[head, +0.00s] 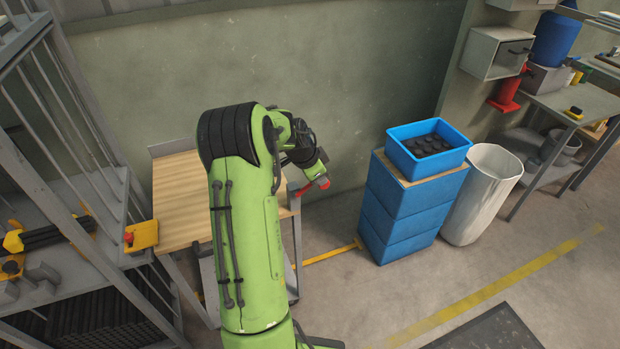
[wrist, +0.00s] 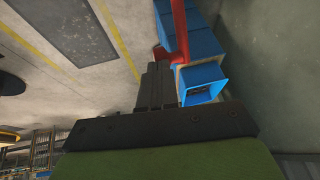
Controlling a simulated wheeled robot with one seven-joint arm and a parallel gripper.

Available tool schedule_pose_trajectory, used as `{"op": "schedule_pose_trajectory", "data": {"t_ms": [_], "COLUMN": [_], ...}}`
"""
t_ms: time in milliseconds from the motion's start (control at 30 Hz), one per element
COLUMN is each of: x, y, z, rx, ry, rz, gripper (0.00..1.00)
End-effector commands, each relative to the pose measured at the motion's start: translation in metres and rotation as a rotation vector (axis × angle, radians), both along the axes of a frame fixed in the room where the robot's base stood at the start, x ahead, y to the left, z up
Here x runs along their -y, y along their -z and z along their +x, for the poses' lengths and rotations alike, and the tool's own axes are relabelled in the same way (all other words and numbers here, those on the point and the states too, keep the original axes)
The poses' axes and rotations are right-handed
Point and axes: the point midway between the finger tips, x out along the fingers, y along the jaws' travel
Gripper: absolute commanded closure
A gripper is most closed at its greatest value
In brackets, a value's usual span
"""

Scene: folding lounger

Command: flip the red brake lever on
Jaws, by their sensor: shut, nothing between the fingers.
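The red brake lever (head: 313,185) sticks out at the right edge of the wooden-topped cart (head: 184,200) in the head view. In the wrist view the red lever (wrist: 179,22) runs down from the top edge, just beyond my fingertips. My gripper (wrist: 158,68) is shut and empty, its dark fingers together and pointing at the lever's lower part. Whether they touch it I cannot tell. In the head view my green arm reaches over the cart and hides part of it; the fingers are hard to make out beside the lever.
Blue stacked crates (head: 398,212) with an open bin of dark pieces (head: 425,132) on top stand right of the cart. A white barrel (head: 483,195) stands beside them. A metal rack (head: 60,215) is on the left. The wall is close behind; open floor lies in front.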

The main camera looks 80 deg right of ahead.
Motion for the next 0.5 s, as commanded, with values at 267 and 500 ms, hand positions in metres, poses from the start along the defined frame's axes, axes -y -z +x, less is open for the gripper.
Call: {"op": "schedule_pose_trajectory", "data": {"t_ms": [267, 500], "x": [0.011, 0.015], "y": [0.014, 0.026], "z": [-0.02, -0.025], "rx": [0.201, 0.292], "ry": [0.005, 0.001], "rz": [0.119, 0.176], "gripper": [1.0, 1.0]}}
